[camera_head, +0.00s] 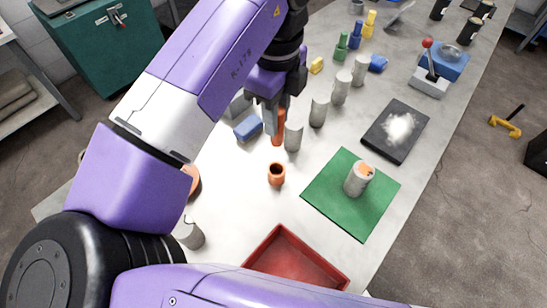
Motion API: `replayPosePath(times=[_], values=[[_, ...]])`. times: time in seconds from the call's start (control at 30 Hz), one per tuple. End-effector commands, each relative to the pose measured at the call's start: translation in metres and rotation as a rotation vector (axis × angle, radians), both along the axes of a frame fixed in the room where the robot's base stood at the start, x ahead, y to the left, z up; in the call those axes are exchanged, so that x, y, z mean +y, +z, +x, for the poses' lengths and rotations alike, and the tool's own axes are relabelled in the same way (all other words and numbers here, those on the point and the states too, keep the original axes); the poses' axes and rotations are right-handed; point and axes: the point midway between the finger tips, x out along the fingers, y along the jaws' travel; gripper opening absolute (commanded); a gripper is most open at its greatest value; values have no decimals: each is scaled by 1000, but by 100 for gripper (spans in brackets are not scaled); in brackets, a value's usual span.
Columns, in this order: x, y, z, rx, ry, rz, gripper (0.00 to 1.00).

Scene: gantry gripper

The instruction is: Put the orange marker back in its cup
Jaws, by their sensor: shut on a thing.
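My gripper (277,112) points down over the table and is shut on the orange marker (279,130). The marker hangs roughly upright, with its lower end clear below the fingers. A small orange cup (277,175) with a dark opening stands on the table, just below the marker in the picture. The marker and the cup are apart. The upper part of the marker is partly hidden by the fingers.
Grey cylinders (293,137) stand close to the right of the marker, and a blue block (248,128) lies to its left. A green mat (335,208) bears a grey cylinder (355,183). A red tray (262,251) is at the front; a dark slab (378,142) is at right.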

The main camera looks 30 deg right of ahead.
Motion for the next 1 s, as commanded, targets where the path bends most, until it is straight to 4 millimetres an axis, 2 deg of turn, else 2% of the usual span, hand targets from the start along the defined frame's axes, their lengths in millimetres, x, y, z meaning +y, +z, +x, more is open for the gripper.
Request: replayPosePath(times=[0.2, 0.4, 0.67, 0.9, 1.0], values=[[0, -53, -1, 4, 2, -1, 0], [0, -92, -1, 0, 1, -1, 0], [0, -111, 0, -1, 1, -3, 0], [0, -143, 0, 0, 2, -2, 0], [0, -150, 0, -2, 2, -1, 0]])
